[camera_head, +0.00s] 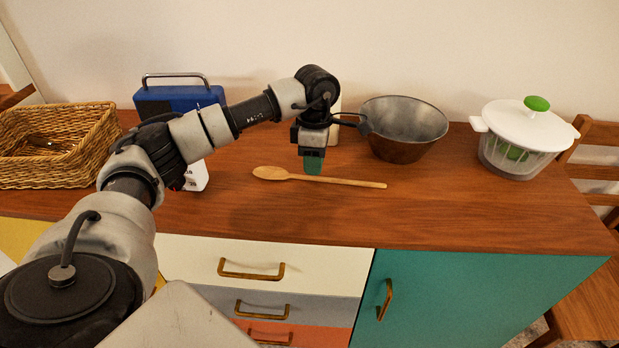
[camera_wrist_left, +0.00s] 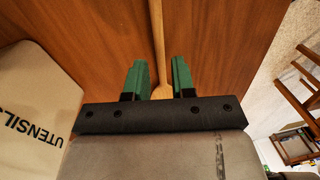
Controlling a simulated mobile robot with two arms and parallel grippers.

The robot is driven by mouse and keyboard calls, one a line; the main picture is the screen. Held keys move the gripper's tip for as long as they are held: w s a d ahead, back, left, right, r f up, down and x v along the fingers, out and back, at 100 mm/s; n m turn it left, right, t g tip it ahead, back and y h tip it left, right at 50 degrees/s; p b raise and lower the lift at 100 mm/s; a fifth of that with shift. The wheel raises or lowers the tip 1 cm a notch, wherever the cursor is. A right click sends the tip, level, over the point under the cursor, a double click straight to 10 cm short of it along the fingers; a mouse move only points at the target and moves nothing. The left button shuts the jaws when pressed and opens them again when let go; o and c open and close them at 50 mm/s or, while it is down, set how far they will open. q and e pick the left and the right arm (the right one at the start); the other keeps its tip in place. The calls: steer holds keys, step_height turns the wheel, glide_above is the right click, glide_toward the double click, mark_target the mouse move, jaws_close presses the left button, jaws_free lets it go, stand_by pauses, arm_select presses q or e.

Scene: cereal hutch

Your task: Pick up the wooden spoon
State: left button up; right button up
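The wooden spoon (camera_head: 345,182) lies flat on the wooden cabinet top, its bowl to the left and its handle pointing right in the head view. My left gripper (camera_head: 313,165) hangs down over the spoon near where the bowl meets the handle. In the left wrist view the green fingers of this gripper (camera_wrist_left: 160,80) are apart, with the spoon (camera_wrist_left: 157,35) running between them and clear space on both sides. Whether the fingertips reach down to the spoon's level is hard to tell. My right gripper is not in view.
A metal bowl (camera_head: 405,125) stands behind and right of the spoon. A salad spinner (camera_head: 525,140) is at the far right, a blue radio-like box (camera_head: 180,97) and wicker basket (camera_head: 60,150) at left. The cabinet top (camera_head: 450,205) is clear in front.

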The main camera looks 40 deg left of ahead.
mark_target(319, 179)
arm_select(q)
steer(key=shift+s+d+f, duration=0.1)
steer(key=shift+s+f, duration=0.1)
steer(key=shift+f, duration=1.15)
jaws_close()
